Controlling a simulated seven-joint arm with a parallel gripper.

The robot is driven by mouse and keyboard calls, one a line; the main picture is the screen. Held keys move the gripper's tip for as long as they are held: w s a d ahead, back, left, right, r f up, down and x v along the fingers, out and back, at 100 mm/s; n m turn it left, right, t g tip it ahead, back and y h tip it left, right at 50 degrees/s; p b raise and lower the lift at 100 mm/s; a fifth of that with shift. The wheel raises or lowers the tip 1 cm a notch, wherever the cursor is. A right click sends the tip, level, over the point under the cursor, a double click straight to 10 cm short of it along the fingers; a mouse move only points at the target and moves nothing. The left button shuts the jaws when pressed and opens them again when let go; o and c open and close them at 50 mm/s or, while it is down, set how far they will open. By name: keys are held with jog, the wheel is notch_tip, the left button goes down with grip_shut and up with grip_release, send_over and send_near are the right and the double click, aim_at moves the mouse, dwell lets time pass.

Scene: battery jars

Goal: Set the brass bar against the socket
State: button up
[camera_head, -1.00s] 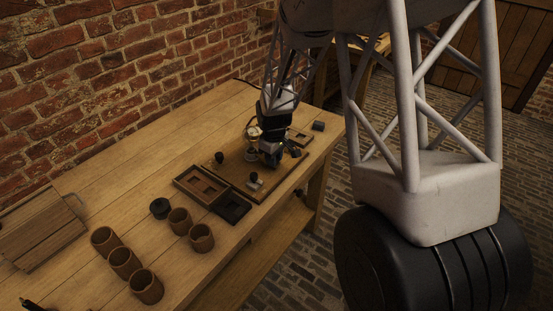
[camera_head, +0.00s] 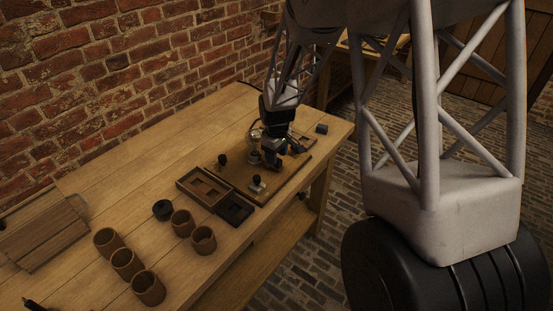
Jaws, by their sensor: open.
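My gripper (camera_head: 274,160) is open and points down, low over the wooden board (camera_head: 243,176) near the table's right end. A glass and metal piece (camera_head: 254,146), perhaps the lamp with its socket, stands on the board just behind and left of my gripper. A small piece with a pale base and dark knob (camera_head: 257,185) sits at the board's front part. A dark knob (camera_head: 222,159) stands at its left part. I cannot make out the brass bar for certain; it is too small or hidden by my gripper.
A brown compartment tray (camera_head: 203,187) and a black tray (camera_head: 235,209) lie left of the board. Several brown jars (camera_head: 148,287) and a dark round piece (camera_head: 162,209) stand further left. A small dark block (camera_head: 321,129) is near the table's right end.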

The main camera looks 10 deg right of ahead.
jog(key=shift+r, duration=2.6)
jog(key=shift+s+d+r, duration=0.15)
jog(key=shift+s+r, duration=0.2)
jog(key=shift+r, duration=0.05)
jog(key=s+d+r+m+t, duration=0.1)
jog(key=s+d+r+m, duration=0.15)
jog(key=s+r, duration=0.55)
jog(key=s+d+r+m, duration=0.25)
jog(key=s+r, duration=0.45)
jog(key=s, duration=0.4)
jog(key=s+d+r+m, duration=0.1)
jog(key=s+m, duration=0.1)
jog(key=s, duration=0.7)
jog(key=s+d+r+m+t, duration=0.1)
jog(key=s+d+r+m, duration=0.1)
jog(key=s, duration=0.8)
jog(key=shift+r+t, duration=0.15)
jog(key=shift+t, duration=0.15)
jog(key=shift+w, duration=0.1)
